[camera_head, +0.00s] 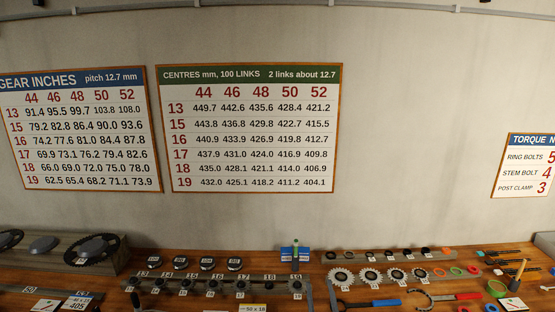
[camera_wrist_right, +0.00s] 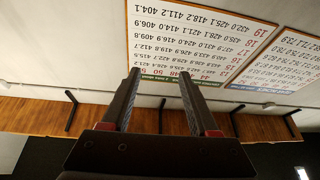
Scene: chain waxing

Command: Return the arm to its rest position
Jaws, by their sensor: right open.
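My right gripper (camera_wrist_right: 159,76) shows in the right wrist view. Its two dark fingers stand apart with nothing between them, so it is open and empty. Past its fingertips is the wall with the centres chart (camera_wrist_right: 205,45), which appears upside down in this view. I cannot make out either gripper or arm in the head view. My left gripper is in neither view.
The wooden bench (camera_head: 150,272) runs along the bottom of the head view. It carries chainrings (camera_head: 93,247), a numbered rack (camera_head: 215,281), several sprockets (camera_head: 343,276), a blue-handled tool (camera_head: 385,303) and a wooden mallet (camera_head: 518,275). The wall's centres chart (camera_head: 250,130) hangs above.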

